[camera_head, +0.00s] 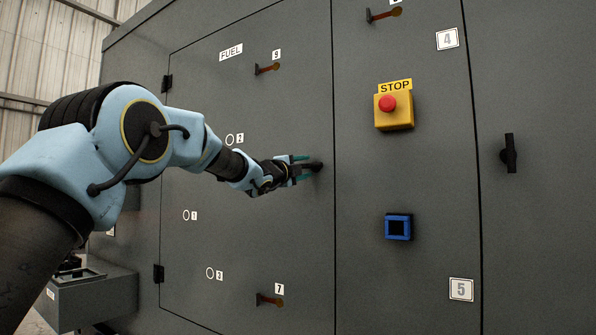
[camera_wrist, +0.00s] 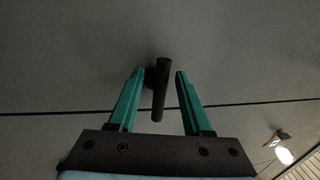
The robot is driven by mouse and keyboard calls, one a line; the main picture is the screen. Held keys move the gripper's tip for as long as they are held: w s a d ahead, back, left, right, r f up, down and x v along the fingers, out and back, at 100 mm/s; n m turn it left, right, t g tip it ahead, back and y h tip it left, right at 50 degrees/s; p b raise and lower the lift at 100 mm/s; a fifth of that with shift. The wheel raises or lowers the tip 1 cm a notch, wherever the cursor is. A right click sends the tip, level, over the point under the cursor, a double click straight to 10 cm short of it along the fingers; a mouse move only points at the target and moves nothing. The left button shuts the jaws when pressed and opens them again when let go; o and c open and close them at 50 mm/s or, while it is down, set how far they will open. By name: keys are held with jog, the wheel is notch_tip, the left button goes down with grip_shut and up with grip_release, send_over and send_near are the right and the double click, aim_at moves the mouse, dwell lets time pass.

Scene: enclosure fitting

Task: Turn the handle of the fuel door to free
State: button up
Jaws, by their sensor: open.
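The fuel door (camera_head: 245,220) is a grey panel with a FUEL label (camera_head: 231,52) near its top. Its black handle (camera_head: 315,166) is at the door's right edge, largely hidden by my gripper in the head view. In the wrist view the handle (camera_wrist: 161,88) is a dark bar standing out from the panel, running nearly along the fingers. My gripper (camera_head: 304,165) is at the handle. In the wrist view its two green fingers (camera_wrist: 155,85) are open, one on each side of the bar, with visible gaps on both sides.
Right of the door are a yellow box with a red STOP button (camera_head: 388,104), a blue-framed square (camera_head: 398,227) and another black handle (camera_head: 509,154). Small orange-brown levers stand out at label 9 (camera_head: 267,68) and label 7 (camera_head: 269,300). Hinges line the door's left edge.

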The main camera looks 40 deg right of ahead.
jog(key=b+v, duration=0.3)
jog(key=v, duration=0.7)
jog(key=shift+a, duration=0.15)
jog(key=w+a+f+n+t+y, duration=0.5)
jog(key=w+a+f+n+y, duration=0.3)
jog(key=w+a+f+n, duration=0.6)
jog(key=a+f+n+y, duration=0.3)
jog(key=a+f, duration=0.5)
jog(key=a, duration=0.3)
jog(key=a+f+n+y, duration=0.2)
jog(key=a+f+y, duration=0.2)
jog(key=a+f, duration=0.5)
jog(key=s+a+f+n+g+y, duration=0.1)
jog(key=s+a+f+n+g, duration=0.2)
jog(key=a, duration=0.4)
jog(key=s+a+f+n+g+y, duration=0.1)
jog(key=s+a+f+n+y, duration=0.15)
jog(key=s+a+f, duration=0.4)
jog(key=s+a+f+n+g, duration=0.2)
jog(key=s+a+f+n, duration=0.15)
jog(key=s+a, duration=0.25)
jog(key=s+a+f+n+g, duration=0.3)
jog(key=s+a+n, duration=0.1)
jog(key=s+a, duration=0.15)
notch_tip(320, 180, up, 13)
jog(key=p, duration=1.2)
jog(key=shift+d+r+y, duration=0.25)
jog(key=shift+d+y, duration=0.05)
jog(key=shift+y, duration=0.15)
